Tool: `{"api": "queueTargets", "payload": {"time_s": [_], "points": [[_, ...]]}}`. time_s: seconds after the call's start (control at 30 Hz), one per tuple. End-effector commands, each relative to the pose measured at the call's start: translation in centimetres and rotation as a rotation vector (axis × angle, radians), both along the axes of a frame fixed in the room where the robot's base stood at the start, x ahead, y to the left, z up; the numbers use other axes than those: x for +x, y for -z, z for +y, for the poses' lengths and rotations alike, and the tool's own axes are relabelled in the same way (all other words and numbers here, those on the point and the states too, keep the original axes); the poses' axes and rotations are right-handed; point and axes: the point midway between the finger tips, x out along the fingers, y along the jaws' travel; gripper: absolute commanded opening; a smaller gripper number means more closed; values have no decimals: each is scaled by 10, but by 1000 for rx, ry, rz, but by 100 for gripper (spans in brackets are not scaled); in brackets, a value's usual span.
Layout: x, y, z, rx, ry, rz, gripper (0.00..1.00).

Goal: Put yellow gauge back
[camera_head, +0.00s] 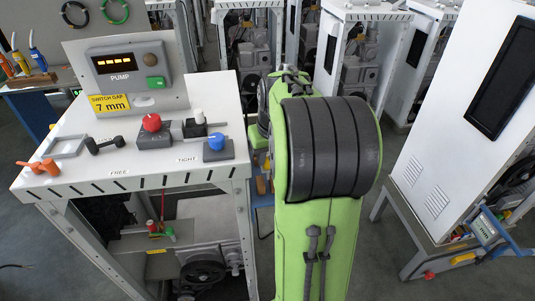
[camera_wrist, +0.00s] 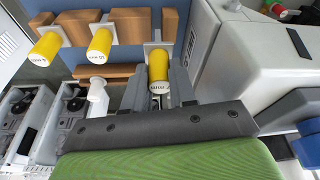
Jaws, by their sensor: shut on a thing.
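In the wrist view, my gripper (camera_wrist: 165,98) is shut on a yellow gauge (camera_wrist: 158,69), whose round white end with dark print faces the camera. A pale square plate (camera_wrist: 149,47) shows at the far end of this gauge, close to a wooden block (camera_wrist: 169,24). Whether it touches the block I cannot tell. Two more yellow gauges, one at left (camera_wrist: 43,48) and one in the middle (camera_wrist: 99,44), sit at similar wooden blocks (camera_wrist: 77,27) with pale plates behind them. In the head view, my green arm hides the gripper and the held gauge.
A white spool-like piece (camera_wrist: 97,89) lies left of my gripper. A pale grey housing (camera_wrist: 255,50) stands close on the right. In the head view, the pump bench (camera_head: 60,190) has a red knob (camera_head: 152,122) and a blue knob (camera_head: 216,141). A white cabinet (camera_head: 450,130) stands right.

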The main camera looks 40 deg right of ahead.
Motion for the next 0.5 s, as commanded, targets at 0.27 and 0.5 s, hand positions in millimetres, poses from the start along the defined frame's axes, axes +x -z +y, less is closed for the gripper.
{"api": "queueTargets", "payload": {"time_s": [0.27, 0.5], "points": [[0, 8, 0, 0, -1, 0, 0], [0, 14, 0, 0, -1, 0, 0]]}}
